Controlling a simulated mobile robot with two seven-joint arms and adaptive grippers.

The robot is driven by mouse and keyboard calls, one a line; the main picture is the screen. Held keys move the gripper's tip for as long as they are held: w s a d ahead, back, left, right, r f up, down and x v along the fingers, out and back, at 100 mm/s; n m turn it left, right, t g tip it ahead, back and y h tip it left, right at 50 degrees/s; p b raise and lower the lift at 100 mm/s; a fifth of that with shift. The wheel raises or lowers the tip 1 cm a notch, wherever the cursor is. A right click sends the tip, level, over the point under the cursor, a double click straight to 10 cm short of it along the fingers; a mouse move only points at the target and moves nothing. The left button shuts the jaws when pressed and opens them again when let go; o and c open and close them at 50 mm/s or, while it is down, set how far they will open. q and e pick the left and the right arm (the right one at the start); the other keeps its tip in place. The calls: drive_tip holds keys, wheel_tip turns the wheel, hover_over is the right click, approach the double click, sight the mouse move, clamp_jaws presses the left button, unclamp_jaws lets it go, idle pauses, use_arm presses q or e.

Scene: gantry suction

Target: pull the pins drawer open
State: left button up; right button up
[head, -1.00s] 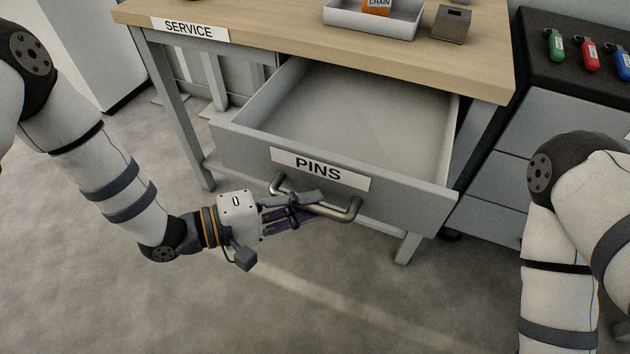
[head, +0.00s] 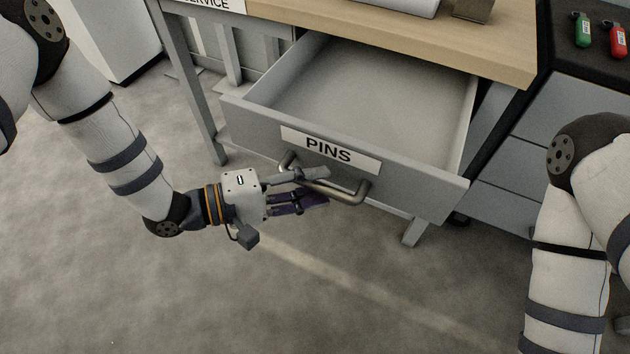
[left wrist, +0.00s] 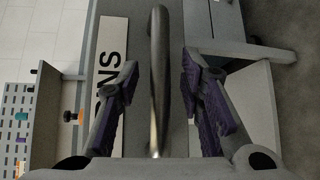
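The pins drawer (head: 415,185) stands well out from under the table top, and its inside looks empty. Its front carries a white PINS label (head: 330,150) and a grey bar handle (head: 348,197). My left gripper (head: 318,186) is at the handle with its fingers spread. In the left wrist view the handle (left wrist: 158,85) runs between the two fingers, with a gap on each side. My right arm shows at the right, but its gripper is out of view.
The wooden table top (head: 430,40) is above the drawer, with part of a tray and a metal block at its back edge. A dark-topped cabinet (head: 570,110) with green and red items stands at the right. The floor in front of the drawer is clear.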

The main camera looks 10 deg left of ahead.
use_arm(q)
drive_tip(key=v, duration=1.1)
drive_tip(key=shift+s, duration=0.15)
drive_tip(key=shift+a, duration=0.15)
drive_tip(key=s+f+m+g+y+p, duration=0.2)
drive_tip(key=s+f+y, duration=0.55)
drive_tip(key=f, duration=0.35)
drive_tip(key=s+a+f+m+g+y, duration=0.1)
drive_tip(key=s+a+m+g+y, duration=0.1)
drive_tip(key=s, duration=0.8)
drive_tip(key=s+a+f+m+g+y+p, duration=0.1)
drive_tip(key=s+a+g+y, duration=0.3)
drive_tip(key=s, duration=0.6)
drive_tip(key=shift+a+f+m+g+y, duration=0.35)
drive_tip(key=shift+m+g+y, duration=0.35)
drive_tip(key=shift+g, duration=0.2)
use_arm(e)
drive_tip(key=shift+t, duration=0.8)
drive_tip(key=w+r, duration=0.3)
drive_tip(key=shift+w+r, duration=0.3)
drive_tip(key=shift+r, duration=0.1)
